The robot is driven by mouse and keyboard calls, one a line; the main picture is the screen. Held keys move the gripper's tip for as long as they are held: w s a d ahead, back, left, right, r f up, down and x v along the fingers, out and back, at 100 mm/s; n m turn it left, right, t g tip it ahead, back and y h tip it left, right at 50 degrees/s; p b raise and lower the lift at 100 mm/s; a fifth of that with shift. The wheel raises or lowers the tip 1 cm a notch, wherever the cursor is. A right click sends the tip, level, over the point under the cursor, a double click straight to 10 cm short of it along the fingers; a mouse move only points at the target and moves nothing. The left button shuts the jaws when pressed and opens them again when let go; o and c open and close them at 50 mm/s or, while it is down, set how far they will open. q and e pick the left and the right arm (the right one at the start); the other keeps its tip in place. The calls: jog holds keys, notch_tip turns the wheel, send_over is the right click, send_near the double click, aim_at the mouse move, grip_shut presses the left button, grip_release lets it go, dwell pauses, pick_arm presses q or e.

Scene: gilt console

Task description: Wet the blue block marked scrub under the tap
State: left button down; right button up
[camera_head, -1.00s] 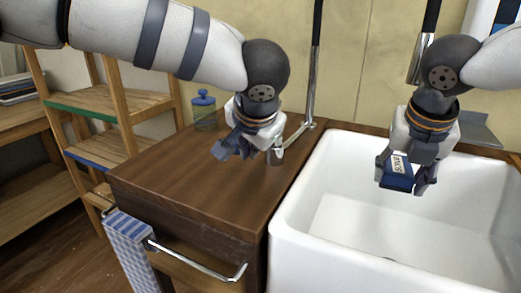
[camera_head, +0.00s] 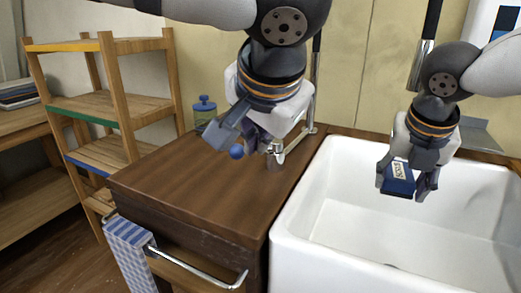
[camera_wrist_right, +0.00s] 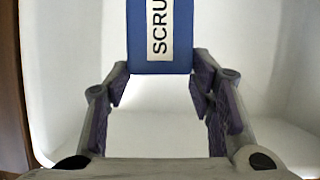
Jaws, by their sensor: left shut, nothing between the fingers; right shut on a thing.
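The blue block (camera_head: 398,186), with a white label, is held over the white sink in my right gripper (camera_head: 408,178). In the right wrist view the block (camera_wrist_right: 143,66) sits between the fingertips, its label partly cut off at "SCRU". The tap's chrome post (camera_head: 311,100) stands behind the counter, and a dark-and-chrome spout (camera_head: 422,62) hangs above and behind the right gripper. No water shows. My left gripper (camera_head: 246,140) is shut and empty above the counter, beside a chrome fitting (camera_head: 276,154). A small blue ball (camera_head: 236,152) shows by its fingers; whether they touch is unclear.
The white sink (camera_head: 318,205) is wide and otherwise looks empty. A checked towel (camera_head: 128,250) hangs on the front rail. Wooden shelves (camera_head: 110,105) stand at left.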

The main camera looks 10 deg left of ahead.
jog(key=shift+a, duration=0.1)
jog(key=s+a, duration=0.5)
jog(key=shift+s+a, duration=0.25)
jog(key=shift+a, duration=0.05)
dwell(0.4)
dwell(1.1)
jog(key=s+a+r, duration=0.3)
jog(key=r, duration=0.1)
jog(key=shift+s+a, duration=0.25)
jog(key=shift+a, duration=0.1)
dwell(0.8)
